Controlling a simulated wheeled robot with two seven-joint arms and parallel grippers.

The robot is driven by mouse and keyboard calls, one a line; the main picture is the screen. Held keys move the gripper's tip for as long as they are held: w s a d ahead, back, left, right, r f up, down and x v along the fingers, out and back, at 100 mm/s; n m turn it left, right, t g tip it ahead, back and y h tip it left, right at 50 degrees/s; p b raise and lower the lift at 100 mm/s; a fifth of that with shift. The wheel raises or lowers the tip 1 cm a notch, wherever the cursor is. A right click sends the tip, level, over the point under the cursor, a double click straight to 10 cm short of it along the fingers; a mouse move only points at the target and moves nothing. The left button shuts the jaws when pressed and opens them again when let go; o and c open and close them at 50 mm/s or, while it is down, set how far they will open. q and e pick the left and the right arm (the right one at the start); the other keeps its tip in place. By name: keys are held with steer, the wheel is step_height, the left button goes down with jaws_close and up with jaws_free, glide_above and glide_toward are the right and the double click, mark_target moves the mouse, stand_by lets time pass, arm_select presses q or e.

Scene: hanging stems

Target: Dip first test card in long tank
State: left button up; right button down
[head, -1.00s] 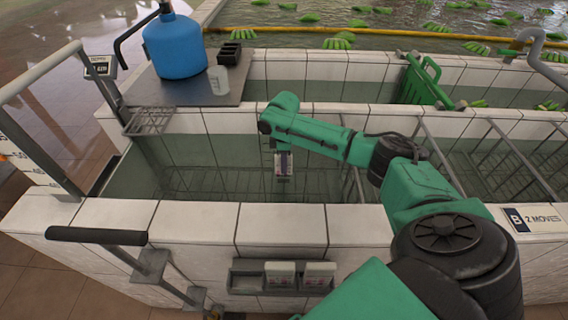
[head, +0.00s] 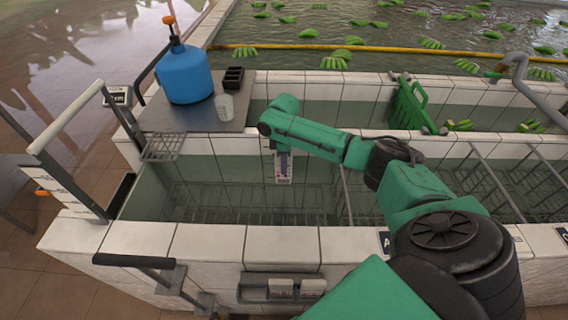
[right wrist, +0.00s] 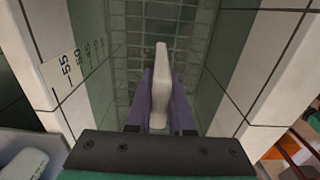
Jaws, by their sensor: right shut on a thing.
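My right gripper (head: 283,152) points down inside the near tiled tank, shut on a small white test card. In the head view the card (head: 283,180) hangs upright below the fingers. In the right wrist view the white card (right wrist: 160,86) stands edge-on between purple fingers. The long tank (head: 210,245) has white tile rims, green inner walls and a wire rack (head: 240,196) low inside. Whether the card's lower edge touches the water I cannot tell. My left gripper is not in view.
A holder (head: 255,295) with two more white cards hangs on the tank's front wall. A blue jug (head: 186,75), a clear cup (head: 224,106) and a black caddy (head: 233,78) stand on the back-left metal shelf. A depth scale (right wrist: 66,72) marks the tank wall.

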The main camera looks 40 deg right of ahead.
step_height(320, 180, up, 7)
steer(key=p, duration=0.4)
steer(key=shift+f, duration=0.2)
step_height(320, 180, up, 9)
steer(key=shift+f, duration=0.15)
stand_by(0.7)
